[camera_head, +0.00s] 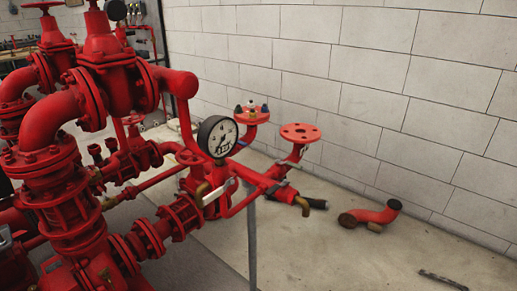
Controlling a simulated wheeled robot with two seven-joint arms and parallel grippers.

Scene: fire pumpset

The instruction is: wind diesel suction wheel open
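A red handwheel (43,5) tops a valve at the upper left. A nearer large red gate valve (104,60) has its stem at the top edge, where any wheel on it is cut off. I cannot tell which of these is the diesel suction wheel. Neither of my grippers is in view, and nothing is seen touching the valves.
Red flanged pipework fills the left, with a pressure gauge (218,136) and a lever handle (216,193) in front. A thin grey post (251,240) stands near the middle. A loose red elbow pipe (371,214) lies on the floor. Floor at right is mostly clear, before a white block wall (400,100).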

